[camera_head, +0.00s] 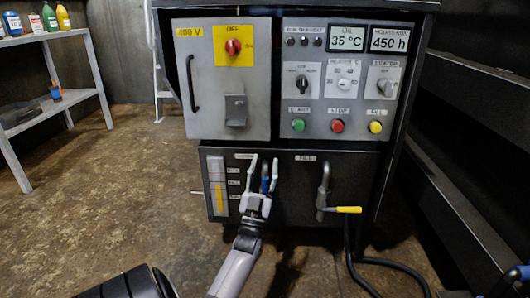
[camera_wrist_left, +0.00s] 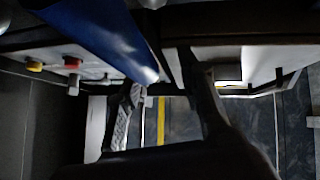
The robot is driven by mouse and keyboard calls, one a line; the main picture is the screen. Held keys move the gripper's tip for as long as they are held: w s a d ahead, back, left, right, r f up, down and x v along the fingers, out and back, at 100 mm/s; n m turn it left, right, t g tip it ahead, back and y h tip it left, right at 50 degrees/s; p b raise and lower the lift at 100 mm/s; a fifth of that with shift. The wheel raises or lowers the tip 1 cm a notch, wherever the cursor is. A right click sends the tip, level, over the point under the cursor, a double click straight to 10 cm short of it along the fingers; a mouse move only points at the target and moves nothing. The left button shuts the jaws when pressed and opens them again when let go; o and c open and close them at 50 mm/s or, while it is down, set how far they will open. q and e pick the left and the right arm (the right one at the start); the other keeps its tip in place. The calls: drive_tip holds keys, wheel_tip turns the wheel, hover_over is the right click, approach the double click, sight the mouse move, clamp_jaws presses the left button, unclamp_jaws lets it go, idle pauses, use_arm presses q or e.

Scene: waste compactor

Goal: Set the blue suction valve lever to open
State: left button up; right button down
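The blue suction valve lever (camera_head: 265,184) is on the lower front panel of the compactor, left of the FILL valve. In the head view it shows between the fingers of my left gripper (camera_head: 262,174) and is partly hidden by it. In the left wrist view the blue lever (camera_wrist_left: 100,35) is large and close, slanting from the top left to near the upper end of one finger. My left gripper (camera_wrist_left: 168,100) is open, its fingers apart. Whether a finger touches the lever, I cannot tell. My right gripper is not in view.
A FILL valve with a yellow lever (camera_head: 348,209) stands right of the left gripper. A level gauge (camera_head: 217,185) is to the left. The control panel (camera_head: 340,80) is above. Black hoses (camera_head: 352,250) run to the floor at right. A shelf (camera_head: 45,105) stands far left.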

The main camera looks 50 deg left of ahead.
use_arm(q)
drive_tip(key=shift+r, duration=1.65)
